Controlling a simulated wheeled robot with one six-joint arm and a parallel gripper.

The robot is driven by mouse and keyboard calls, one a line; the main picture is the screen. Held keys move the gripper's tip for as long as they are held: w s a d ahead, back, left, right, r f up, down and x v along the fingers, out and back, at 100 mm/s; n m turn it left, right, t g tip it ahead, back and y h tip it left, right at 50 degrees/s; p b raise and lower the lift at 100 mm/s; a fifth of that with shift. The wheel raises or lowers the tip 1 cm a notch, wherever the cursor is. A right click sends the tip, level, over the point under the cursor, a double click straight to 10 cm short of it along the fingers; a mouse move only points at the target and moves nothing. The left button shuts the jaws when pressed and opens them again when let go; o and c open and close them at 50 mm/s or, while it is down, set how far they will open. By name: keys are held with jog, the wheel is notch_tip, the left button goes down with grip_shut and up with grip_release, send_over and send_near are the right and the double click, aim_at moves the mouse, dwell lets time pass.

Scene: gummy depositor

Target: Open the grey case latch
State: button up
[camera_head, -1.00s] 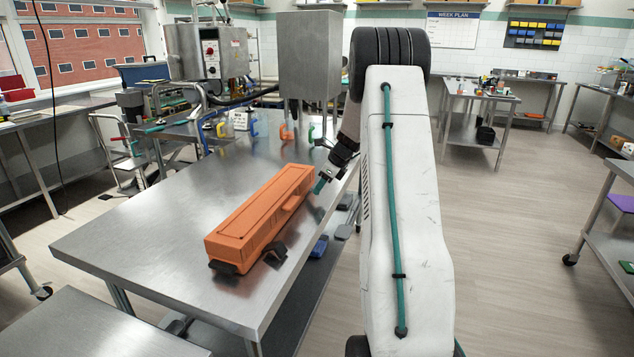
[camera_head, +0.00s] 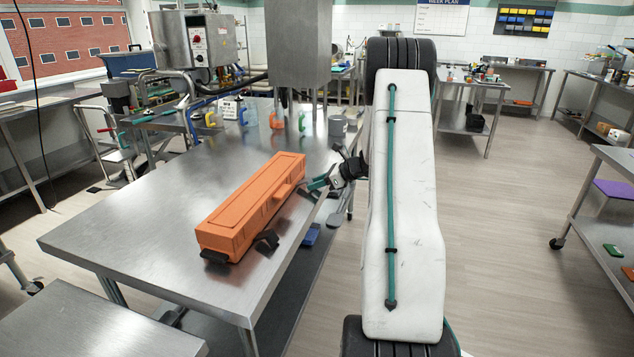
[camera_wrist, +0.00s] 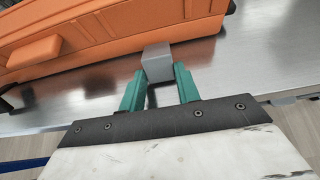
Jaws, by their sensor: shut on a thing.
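The orange case (camera_head: 240,210) lies closed on the steel table; its side also shows at the top of the wrist view (camera_wrist: 110,30). The grey latch (camera_wrist: 157,60) is a small block at the case's lower side in the wrist view. My gripper (camera_wrist: 158,74) has its teal fingers on either side of the latch, shut on it. In the head view my gripper (camera_head: 315,185) is at the right side of the case, near its far end, and the grey latch cannot be made out there. A black latch (camera_head: 267,240) juts out near the case's front end.
The steel table (camera_head: 140,225) is bare left of the case. A blue item (camera_head: 311,234) lies on the lower shelf. The floor at right is open.

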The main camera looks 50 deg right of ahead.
dwell(0.3)
jog(key=o, duration=1)
jog(key=v, duration=0.7)
jog(key=shift+s+d+r, duration=0.1)
jog(key=shift+s+r, duration=0.1)
jog(key=shift+s, duration=0.1)
